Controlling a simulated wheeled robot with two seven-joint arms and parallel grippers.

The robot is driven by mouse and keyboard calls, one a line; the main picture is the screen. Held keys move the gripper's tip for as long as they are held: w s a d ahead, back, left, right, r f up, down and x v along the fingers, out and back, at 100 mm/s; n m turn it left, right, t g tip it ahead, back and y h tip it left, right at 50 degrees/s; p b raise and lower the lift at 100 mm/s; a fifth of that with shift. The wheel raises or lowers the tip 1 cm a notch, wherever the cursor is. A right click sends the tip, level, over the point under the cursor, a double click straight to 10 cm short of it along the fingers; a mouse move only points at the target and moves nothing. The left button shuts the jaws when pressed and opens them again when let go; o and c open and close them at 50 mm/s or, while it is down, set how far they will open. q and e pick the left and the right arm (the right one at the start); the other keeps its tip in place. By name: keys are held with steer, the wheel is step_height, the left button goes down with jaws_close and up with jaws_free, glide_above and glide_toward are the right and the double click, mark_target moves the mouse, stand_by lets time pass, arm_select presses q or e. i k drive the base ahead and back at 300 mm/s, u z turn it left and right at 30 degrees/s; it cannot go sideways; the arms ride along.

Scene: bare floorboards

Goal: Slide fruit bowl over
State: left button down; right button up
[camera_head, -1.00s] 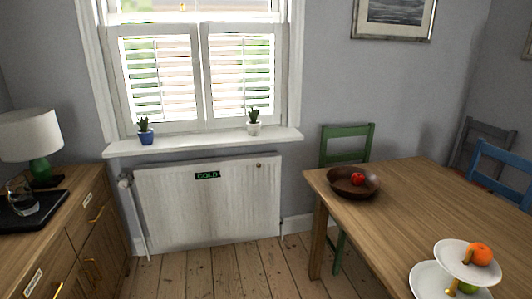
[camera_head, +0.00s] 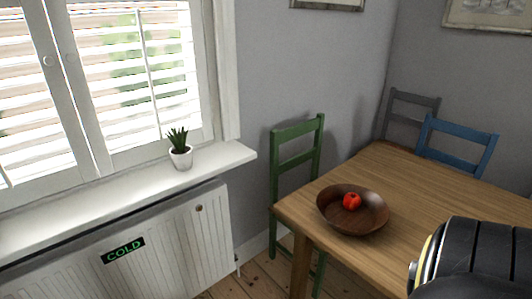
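The fruit bowl (camera_head: 337,218), a round dark brown wooden bowl, sits on the near left corner area of the wooden table (camera_head: 440,187). A red apple or similar red fruit (camera_head: 351,202) lies in it. The bowl is upright, a little in from the table's left edge. Neither of my grippers shows in the head view. A black, rounded arm part with a yellow stripe, seemingly mine, fills the lower right corner, right of the bowl and apart from it in the picture; it hides part of the table.
A green chair (camera_head: 297,180) stands against the table's left side. A blue chair (camera_head: 457,146) and a grey chair (camera_head: 411,116) stand behind it. The radiator (camera_head: 165,245) and the windowsill with a potted plant (camera_head: 180,148) are at left. Tabletop right of the bowl is clear.

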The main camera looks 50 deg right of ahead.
mark_target(374, 214)
steer(key=i, duration=1.45)
steer(key=z, duration=3.05)
steer(key=k, duration=0.2)
steer(key=z, duration=0.85)
steer(key=i, duration=0.3)
steer(key=u, duration=0.15)
